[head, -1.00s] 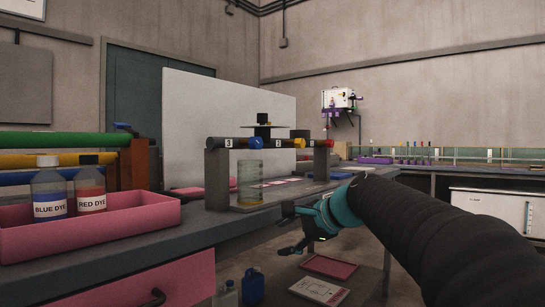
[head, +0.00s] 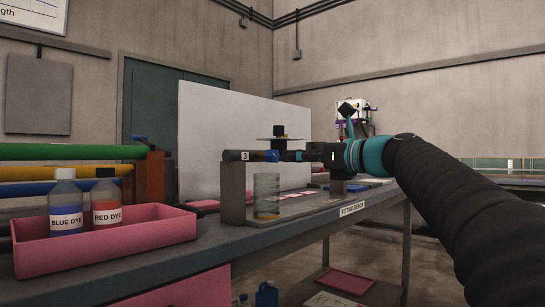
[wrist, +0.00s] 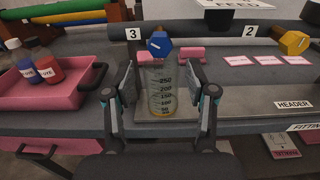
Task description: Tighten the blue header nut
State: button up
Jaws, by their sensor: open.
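The blue header nut (head: 271,155) sits at the pipe end near label 3 (head: 245,155). In the wrist view the nut (wrist: 159,46) shows as a blue hex with a pale mark on its face, beyond my fingertips and roughly centred between them. My gripper (wrist: 160,82) is open and empty, one finger on each side of the view. In the head view my gripper (head: 296,155) is level with the nut, just to its right, partly hidden by my arm. I cannot tell whether a finger touches the nut.
A graduated glass cylinder (wrist: 159,92) stands just below the nut, between my fingers in the picture. A pink tray (head: 105,243) with blue and red dye bottles is at left. A yellow nut (wrist: 294,42) is by label 2 (wrist: 250,31). Pink cards lie on the bench.

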aim_at(276, 156)
jog(key=x, duration=0.6)
jog(key=shift+w+a+p, duration=0.1)
jog(key=shift+a+p, duration=0.05)
jog(key=shift+p, duration=0.2)
jog(key=shift+p+x, duration=0.65)
jog(key=shift+x, duration=0.2)
grip_shut()
